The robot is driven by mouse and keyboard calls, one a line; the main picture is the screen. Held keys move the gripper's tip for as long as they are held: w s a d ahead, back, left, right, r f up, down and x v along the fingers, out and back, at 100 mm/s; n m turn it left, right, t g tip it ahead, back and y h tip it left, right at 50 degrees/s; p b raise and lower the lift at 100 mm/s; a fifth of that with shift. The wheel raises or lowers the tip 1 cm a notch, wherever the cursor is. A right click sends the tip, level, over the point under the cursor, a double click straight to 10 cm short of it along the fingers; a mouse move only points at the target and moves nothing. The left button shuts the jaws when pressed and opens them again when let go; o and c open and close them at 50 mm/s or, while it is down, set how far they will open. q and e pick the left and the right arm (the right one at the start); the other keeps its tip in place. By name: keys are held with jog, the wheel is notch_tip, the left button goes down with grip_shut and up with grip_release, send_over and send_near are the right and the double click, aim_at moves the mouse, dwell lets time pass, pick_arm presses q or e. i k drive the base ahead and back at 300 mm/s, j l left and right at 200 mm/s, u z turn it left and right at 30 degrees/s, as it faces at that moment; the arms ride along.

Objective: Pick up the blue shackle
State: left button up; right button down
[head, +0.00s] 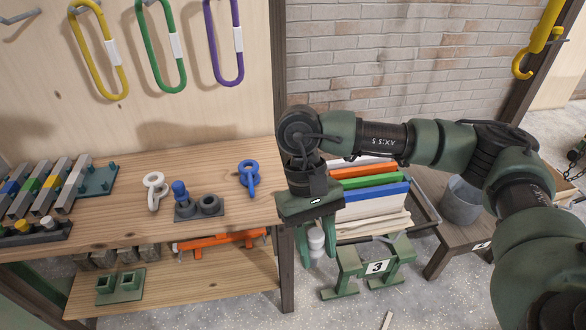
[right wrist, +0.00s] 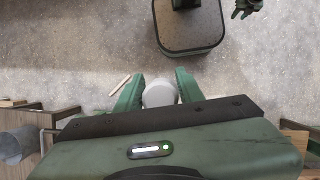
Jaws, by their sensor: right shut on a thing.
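The blue shackle (head: 249,178) lies on the wooden workbench (head: 225,215), near its right end. My right gripper (head: 316,243) is to the right of the bench's end, pointing down, apart from the blue shackle. It is shut on a pale grey-white rounded thing (head: 316,238), which also shows between the fingers in the right wrist view (right wrist: 160,93). The fingers hide part of it. What looks like my left gripper (right wrist: 244,8) shows small at the top edge of the right wrist view. Its jaws are too small to judge.
A white shackle (head: 155,190) and a grey block with a blue peg (head: 180,192) stand left of the blue shackle. A rack of coloured boards (head: 372,192) and a green stand marked 3 (head: 375,267) are close to my right gripper. A grey bucket (head: 461,202) is further right.

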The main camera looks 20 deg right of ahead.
aim_at(251, 172)
jog(key=z, duration=0.4)
jog(key=i, duration=1)
